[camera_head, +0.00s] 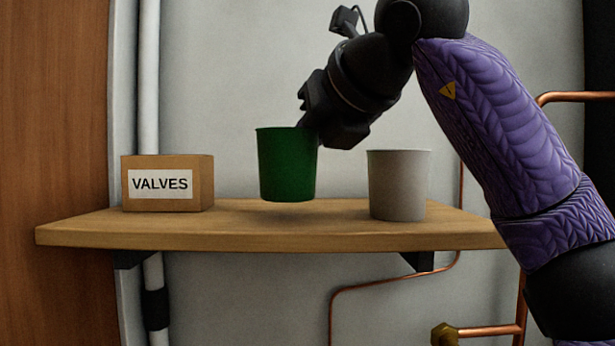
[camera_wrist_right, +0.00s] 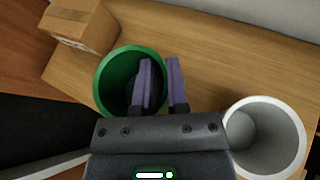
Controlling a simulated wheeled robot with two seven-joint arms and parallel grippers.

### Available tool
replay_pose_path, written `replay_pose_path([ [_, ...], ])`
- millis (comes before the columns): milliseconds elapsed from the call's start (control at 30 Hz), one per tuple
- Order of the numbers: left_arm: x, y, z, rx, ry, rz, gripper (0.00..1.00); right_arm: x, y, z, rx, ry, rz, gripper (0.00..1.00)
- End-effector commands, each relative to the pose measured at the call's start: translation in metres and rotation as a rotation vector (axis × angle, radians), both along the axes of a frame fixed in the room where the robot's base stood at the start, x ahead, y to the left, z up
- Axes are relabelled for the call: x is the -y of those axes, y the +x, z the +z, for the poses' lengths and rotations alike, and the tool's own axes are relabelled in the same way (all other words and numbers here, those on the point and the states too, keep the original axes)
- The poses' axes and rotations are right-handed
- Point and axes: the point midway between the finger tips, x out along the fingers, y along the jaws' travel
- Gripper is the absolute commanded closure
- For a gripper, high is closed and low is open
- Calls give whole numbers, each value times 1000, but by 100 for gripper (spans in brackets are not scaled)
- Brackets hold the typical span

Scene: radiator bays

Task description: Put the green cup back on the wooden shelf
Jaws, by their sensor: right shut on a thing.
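The green cup (camera_head: 287,165) is upright, a little above the wooden shelf (camera_head: 270,238), with a shadow on the wood below it. My right gripper (camera_head: 312,125) comes from the upper right and is shut on the cup's rim at its right side. In the right wrist view, one finger of the gripper (camera_wrist_right: 160,88) is inside the green cup (camera_wrist_right: 104,80) and the other is outside, with the wall between them. The wooden shelf (camera_wrist_right: 215,65) shows beneath. My left gripper is not in view.
A cardboard box labelled VALVES (camera_head: 167,183) stands on the shelf at left. A light grey cup (camera_head: 399,186) stands at right; its open mouth shows in the right wrist view (camera_wrist_right: 265,138). Bare shelf lies between box and grey cup. Copper pipes (camera_head: 390,277) run below.

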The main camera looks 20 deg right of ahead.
Motion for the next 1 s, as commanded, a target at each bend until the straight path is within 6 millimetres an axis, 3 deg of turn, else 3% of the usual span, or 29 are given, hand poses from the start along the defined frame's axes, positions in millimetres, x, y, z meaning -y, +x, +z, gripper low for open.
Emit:
replay_pose_path([
  [100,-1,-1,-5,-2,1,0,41,0,0,-19,0,-1,0,100],
  [433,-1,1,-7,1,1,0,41,0,0,-22,0,0,0,100],
  [467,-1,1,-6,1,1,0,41,0,0,-21,0,0,0,76],
  [600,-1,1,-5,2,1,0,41,0,0,-21,0,0,0,46],
  [1000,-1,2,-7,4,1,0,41,2,-8,-15,2,1,1,46],
])
